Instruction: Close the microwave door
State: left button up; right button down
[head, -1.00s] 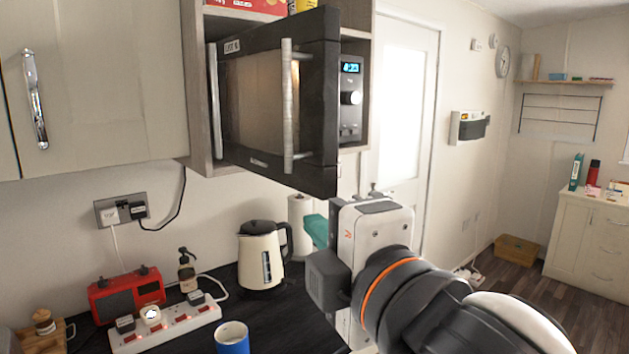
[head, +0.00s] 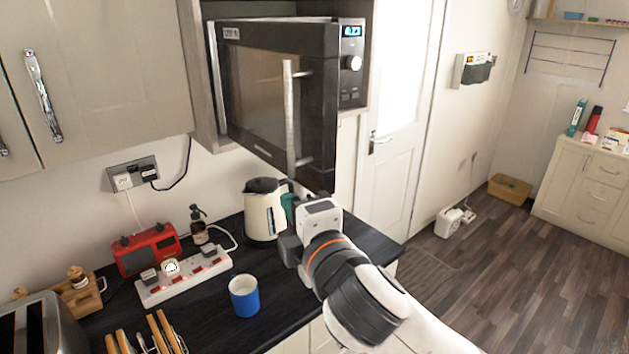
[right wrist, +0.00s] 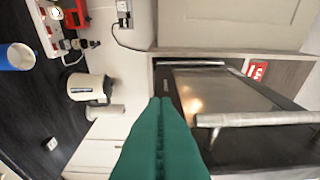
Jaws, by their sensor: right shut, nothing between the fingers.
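The black microwave (head: 350,75) sits in an open cabinet shelf above the counter. Its door (head: 270,88) is swung partly open toward me, with a vertical metal handle (head: 289,115) near its free edge. My right gripper (head: 288,205) is below the door's lower corner, with its green fingers mostly hidden behind its own body in the head view. In the right wrist view the green fingers (right wrist: 160,135) are shut together and empty. There the door handle (right wrist: 255,118) lies to the right of the fingers. My left gripper is not in view.
On the counter are a cream kettle (head: 264,212), a blue mug (head: 244,296), a white power strip (head: 183,276), a red radio (head: 146,250) and a toaster (head: 42,325). Closed cabinet doors (head: 100,60) are left of the microwave. Open floor (head: 480,275) is at the right.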

jog(key=d, duration=0.1)
jog(key=w+d, duration=0.1)
jog(key=d+p, duration=0.1)
jog(key=shift+w+d, duration=0.2)
jog(key=shift+w, duration=0.2)
jog(key=shift+w, duration=0.1)
